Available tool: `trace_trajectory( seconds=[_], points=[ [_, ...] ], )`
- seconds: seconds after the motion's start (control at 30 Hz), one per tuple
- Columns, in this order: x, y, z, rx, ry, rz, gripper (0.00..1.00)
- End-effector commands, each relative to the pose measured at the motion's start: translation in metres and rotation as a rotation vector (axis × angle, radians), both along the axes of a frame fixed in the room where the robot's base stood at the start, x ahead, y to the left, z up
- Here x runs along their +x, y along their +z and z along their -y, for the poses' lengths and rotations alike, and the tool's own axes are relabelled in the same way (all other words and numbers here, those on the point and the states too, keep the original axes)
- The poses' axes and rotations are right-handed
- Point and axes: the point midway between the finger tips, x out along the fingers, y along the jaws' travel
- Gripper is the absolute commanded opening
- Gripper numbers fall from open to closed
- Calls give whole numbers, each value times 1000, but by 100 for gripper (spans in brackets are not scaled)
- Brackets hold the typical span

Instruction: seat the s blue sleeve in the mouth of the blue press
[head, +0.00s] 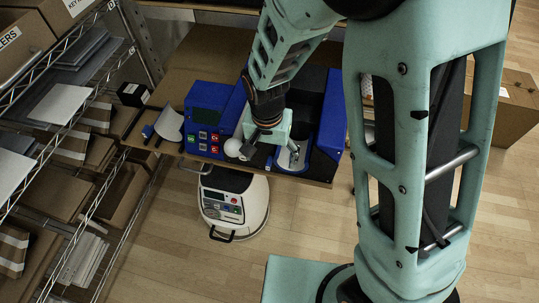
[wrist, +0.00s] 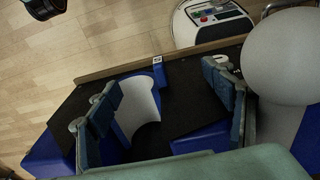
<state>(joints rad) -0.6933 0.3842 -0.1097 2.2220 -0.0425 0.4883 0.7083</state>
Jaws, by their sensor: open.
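My gripper (head: 274,143) is over the front of the blue press (head: 205,120) in the head view. In the wrist view my gripper (wrist: 162,88) has its two fingers wide apart with nothing held. A curved white-lined piece with blue edges, which looks like the sleeve (wrist: 138,106), is between them, closer to the left finger. In the head view it shows as a pale curved piece (head: 292,157) beneath the gripper, partly hidden. I cannot tell whether it sits in the press mouth or only rests beside it.
A white ball-shaped knob (head: 234,148) is close to my gripper's left, and large in the wrist view (wrist: 285,58). Another curved white piece (head: 169,123) lies on the table left of the press. Wire shelves with boxes (head: 75,110) stand at left. A white wheeled machine (head: 233,205) is on the floor in front.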

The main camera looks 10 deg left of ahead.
Motion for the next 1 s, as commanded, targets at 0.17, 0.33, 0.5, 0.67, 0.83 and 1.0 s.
trace_trajectory(
  seconds=[0.17, 0.33, 0.5, 0.67, 0.83, 1.0],
  points=[
    [3, 14, -4, 8, 2, 9, 79],
    [4, 24, -5, 11, 3, 12, 76],
    [4, 33, -6, 14, 3, 13, 71],
    [4, 41, -7, 14, 4, 13, 71],
    [4, 49, -7, 14, 4, 13, 71],
    [4, 57, -7, 14, 5, 13, 72]
  ],
)
